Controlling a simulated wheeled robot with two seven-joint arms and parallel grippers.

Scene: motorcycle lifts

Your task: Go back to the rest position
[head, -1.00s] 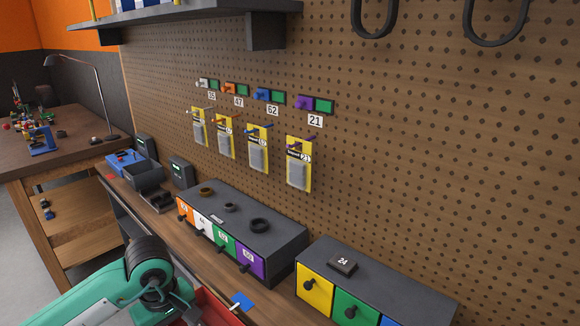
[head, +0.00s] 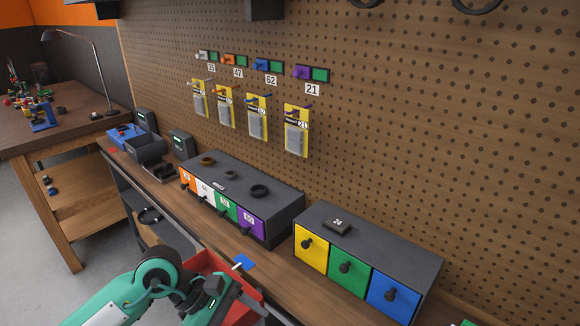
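My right gripper does not show; only a small green piece is at the bottom right edge.
A drawer box with orange, white, green and purple fronts (head: 250,223) stands on the wooden bench. A second box has yellow, green and blue drawers (head: 347,275). A pegboard (head: 430,130) with hanging yellow packs rises behind.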

